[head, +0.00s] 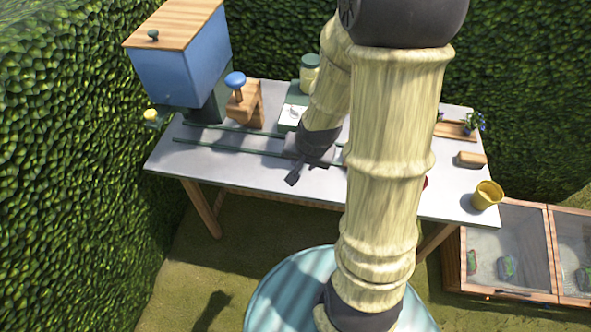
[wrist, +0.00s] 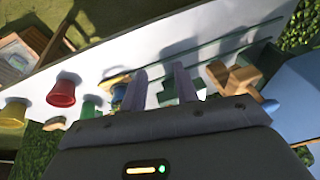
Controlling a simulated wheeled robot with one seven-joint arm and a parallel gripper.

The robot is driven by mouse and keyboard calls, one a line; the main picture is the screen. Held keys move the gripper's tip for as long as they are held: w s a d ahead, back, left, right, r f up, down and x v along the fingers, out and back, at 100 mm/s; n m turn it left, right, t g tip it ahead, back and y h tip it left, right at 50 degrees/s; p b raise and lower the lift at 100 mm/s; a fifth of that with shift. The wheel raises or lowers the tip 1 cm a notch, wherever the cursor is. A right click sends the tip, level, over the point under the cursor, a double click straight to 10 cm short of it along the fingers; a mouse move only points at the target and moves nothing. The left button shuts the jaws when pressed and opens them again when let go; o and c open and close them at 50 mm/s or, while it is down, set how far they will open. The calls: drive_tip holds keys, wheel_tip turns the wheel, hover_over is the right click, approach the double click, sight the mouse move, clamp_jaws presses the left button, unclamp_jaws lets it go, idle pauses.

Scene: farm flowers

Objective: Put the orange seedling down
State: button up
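No orange seedling can be made out in either view; my arm hides part of the table in the head view. My gripper (head: 302,172) is above the front part of the white table (head: 247,158), left of my arm's thick links. A red pot (wrist: 62,90), a green pot (wrist: 90,108) and a yellow pot (wrist: 14,113) show left of the fingers in that view.
A blue box with a wooden lid (head: 182,58) stands at the table's left end, beside a wooden stand (head: 246,104). Green rails (head: 225,147) run along the table. A yellow pot (head: 487,195) stands near the right edge. A glazed cold frame (head: 510,245) is on the ground at right.

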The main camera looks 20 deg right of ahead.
drive_tip(key=s+a+r+n+g, duration=0.1)
drive_tip(key=s+a+r+n, duration=0.3)
drive_tip(key=s+r+n, duration=0.2)
drive_tip(key=shift+s+a+n, duration=0.2)
drive_tip(key=shift+n, duration=0.3)
drive_tip(key=shift+r, duration=0.1)
idle(0.5)
